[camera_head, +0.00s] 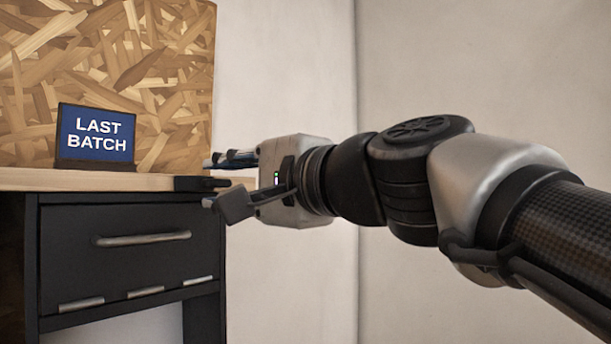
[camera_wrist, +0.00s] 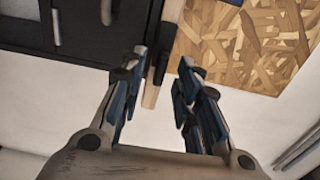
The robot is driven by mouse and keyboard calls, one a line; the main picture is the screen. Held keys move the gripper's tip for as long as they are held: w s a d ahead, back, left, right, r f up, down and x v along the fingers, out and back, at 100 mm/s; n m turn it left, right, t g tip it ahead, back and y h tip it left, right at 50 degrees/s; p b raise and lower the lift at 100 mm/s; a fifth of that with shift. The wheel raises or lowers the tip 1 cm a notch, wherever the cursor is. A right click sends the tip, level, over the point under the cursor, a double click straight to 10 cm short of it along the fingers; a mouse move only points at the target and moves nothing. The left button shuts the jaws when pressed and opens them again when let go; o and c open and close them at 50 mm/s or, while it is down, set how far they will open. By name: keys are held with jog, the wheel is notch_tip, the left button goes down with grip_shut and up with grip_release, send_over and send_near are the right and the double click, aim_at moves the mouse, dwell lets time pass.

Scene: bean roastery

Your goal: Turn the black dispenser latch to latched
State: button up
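My gripper (camera_head: 222,160) is at the right end of the wooden desk top, pointing left. In the wrist view its two blue-padded fingers stand apart with a gap between them (camera_wrist: 161,75), and nothing is clearly held. A small black piece (camera_head: 201,184) sits at the right end of the desk top, just below the fingertips in the head view. It may be the dispenser latch, but I cannot tell for sure, nor which way it is turned. In the wrist view a dark part and the desk's wooden edge (camera_wrist: 153,92) show between the fingers.
The desk has a black drawer (camera_head: 120,236) with a metal handle (camera_head: 142,239). A blue LAST BATCH sign (camera_head: 96,133) stands on the top, before a chipboard panel (camera_head: 110,50). Pale walls (camera_head: 290,70) stand behind. The space right of the desk looks free apart from my arm.

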aim_at(221, 183)
jog(key=shift+x, duration=1.55)
grip_shut()
